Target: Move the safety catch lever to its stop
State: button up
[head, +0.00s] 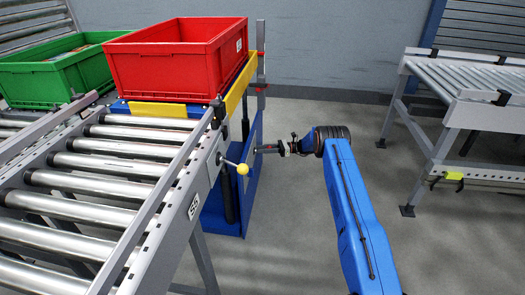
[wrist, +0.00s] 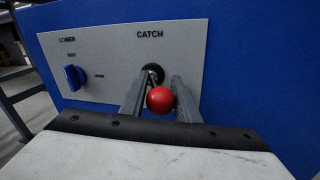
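The safety catch lever has a red ball knob (wrist: 160,100) and a dark round base (wrist: 154,72) under the word CATCH on a grey panel (wrist: 105,50). In the wrist view my gripper (wrist: 162,85) has its two grey fingers apart, one on each side of the knob. I cannot tell whether either finger touches it. In the head view my gripper (head: 268,149) reaches left to the blue lift frame (head: 250,190). The panel's face and the red knob cannot be made out there.
A blue rotary knob (wrist: 74,77) sits left of the catch, under LOWER. A yellow-balled lever (head: 242,169) is on the near conveyor's side (head: 180,205). A red crate (head: 160,65) stands above the lift; a green crate (head: 45,80) is left. Floor is clear toward the right conveyor (head: 440,130).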

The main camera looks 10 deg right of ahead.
jog(key=c, duration=0.5)
jog(key=shift+o, duration=0.2)
jog(key=shift+r+m+t, duration=0.1)
jog(key=shift+m+t, duration=0.3)
jog(key=shift+t, duration=0.3)
jog(key=shift+s+d+m+t, duration=0.1)
jog(key=shift+s+m+t, duration=0.15)
jog(key=shift+m+t, duration=0.35)
jog(key=m+t+h, duration=0.1)
jog(key=t, duration=0.1)
jog(key=s+m+t+h, duration=0.1)
jog(key=m+t, duration=0.1)
jog(key=t, duration=0.1)
jog(key=shift+s, duration=0.15)
jog(key=m+t+h, duration=0.1)
jog(key=t, duration=0.1)
jog(key=s+m+t+h, duration=0.1)
jog(key=m+h, duration=0.1)
jog(key=m+t+h, duration=0.1)
jog(key=t+h, duration=0.1)
jog(key=shift+s+a+m+t, duration=0.2)
jog(key=shift+s+m+t, duration=0.1)
jog(key=shift+m, duration=0.1)
jog(key=shift+d+h, duration=0.1)
jog(key=shift+h, duration=0.2)
